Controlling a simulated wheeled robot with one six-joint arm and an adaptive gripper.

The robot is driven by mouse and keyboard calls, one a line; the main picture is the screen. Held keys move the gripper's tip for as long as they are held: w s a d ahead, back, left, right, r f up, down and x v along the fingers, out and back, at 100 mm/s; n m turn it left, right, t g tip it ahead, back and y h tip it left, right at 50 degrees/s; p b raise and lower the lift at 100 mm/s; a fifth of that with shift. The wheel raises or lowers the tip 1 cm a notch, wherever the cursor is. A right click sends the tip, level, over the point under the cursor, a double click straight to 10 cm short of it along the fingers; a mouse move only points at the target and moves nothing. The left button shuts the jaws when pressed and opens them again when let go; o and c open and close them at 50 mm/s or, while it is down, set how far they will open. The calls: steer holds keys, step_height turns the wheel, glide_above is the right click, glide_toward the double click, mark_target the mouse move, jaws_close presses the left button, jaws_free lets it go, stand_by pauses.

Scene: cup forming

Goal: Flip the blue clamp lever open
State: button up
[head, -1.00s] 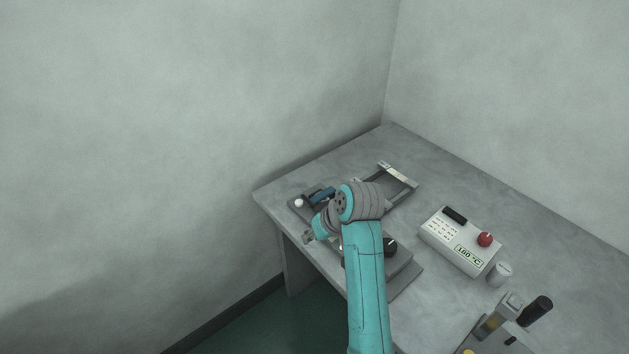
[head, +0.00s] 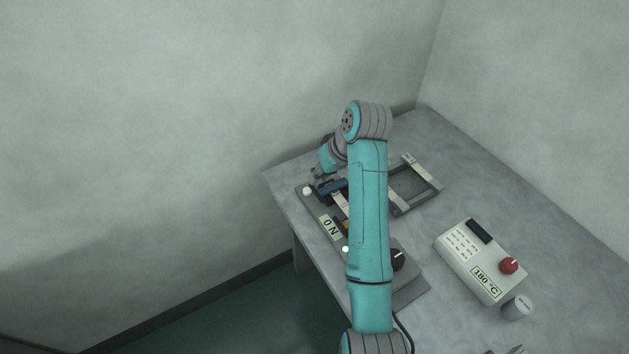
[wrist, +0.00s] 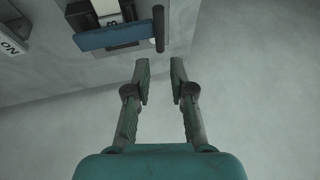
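The blue clamp lever (head: 332,186) is on the grey forming device near the table's far left edge. In the wrist view the lever (wrist: 112,37) is a flat blue bar at the upper left, with a dark rod (wrist: 158,28) by its right end. My gripper (wrist: 159,64) is open and empty, its fingertips apart from the lever and below it in the picture. In the head view my gripper (head: 318,173) is beside the lever, partly hidden. My arm covers part of the device.
The device's ON label (head: 331,227), white knob (head: 307,191) and black dial (head: 398,260) show around my arm. A grey frame (head: 424,170) lies behind.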

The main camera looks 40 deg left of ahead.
mark_target(331, 187)
steer(key=shift+x, duration=2.55)
jaws_close()
